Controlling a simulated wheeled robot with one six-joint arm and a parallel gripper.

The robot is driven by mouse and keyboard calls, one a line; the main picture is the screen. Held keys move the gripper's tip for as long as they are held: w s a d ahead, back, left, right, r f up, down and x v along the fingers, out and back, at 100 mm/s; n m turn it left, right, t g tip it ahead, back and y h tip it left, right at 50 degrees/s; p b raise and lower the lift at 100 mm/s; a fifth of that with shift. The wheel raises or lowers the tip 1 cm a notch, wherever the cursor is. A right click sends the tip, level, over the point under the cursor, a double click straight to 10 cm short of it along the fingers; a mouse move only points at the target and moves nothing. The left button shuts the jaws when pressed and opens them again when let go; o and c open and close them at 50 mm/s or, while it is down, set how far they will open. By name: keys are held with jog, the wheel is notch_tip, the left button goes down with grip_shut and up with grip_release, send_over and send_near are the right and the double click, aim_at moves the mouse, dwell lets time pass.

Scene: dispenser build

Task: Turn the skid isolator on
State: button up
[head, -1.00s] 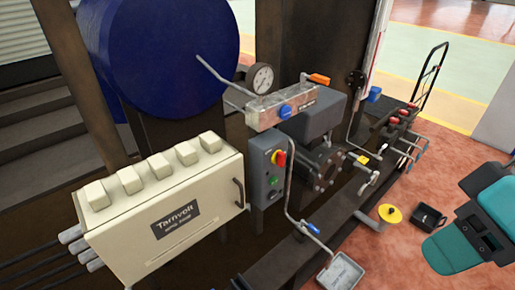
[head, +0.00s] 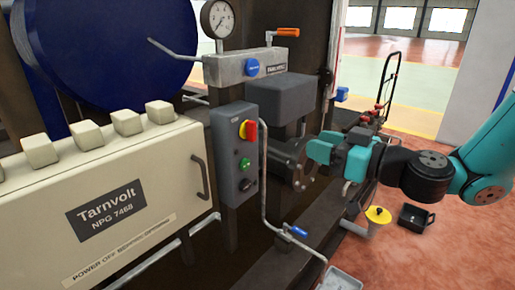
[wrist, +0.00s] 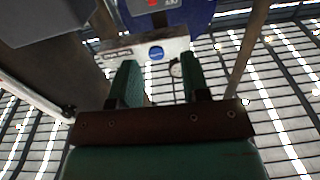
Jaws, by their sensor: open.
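A grey control box (head: 234,155) stands beside the cream cabinet in the head view. Near its top is a rotary switch with a red handle (head: 251,130) on a yellow plate, which looks like the isolator. A green button and a black knob sit below it. My gripper (head: 314,150) is to the right of the box, in front of the pump flange, apart from the switch. In the wrist view my gripper (wrist: 161,72) has its two teal fingers spread with nothing held between them. The switch cannot be made out in the wrist view.
The cream Tarnvolt cabinet (head: 110,205) with a black handle is left of the box. A metal manifold (head: 243,68) with a blue knob, gauge and orange lever is above. A pipe with a blue-handled valve (head: 299,231) runs below.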

jog(key=p, duration=0.8)
send_near(255, 123)
jog(key=shift+t, duration=0.3)
jog(key=x, duration=0.9)
jog(key=shift+a+f, duration=0.1)
jog(key=shift+a, duration=0.15)
grip_shut()
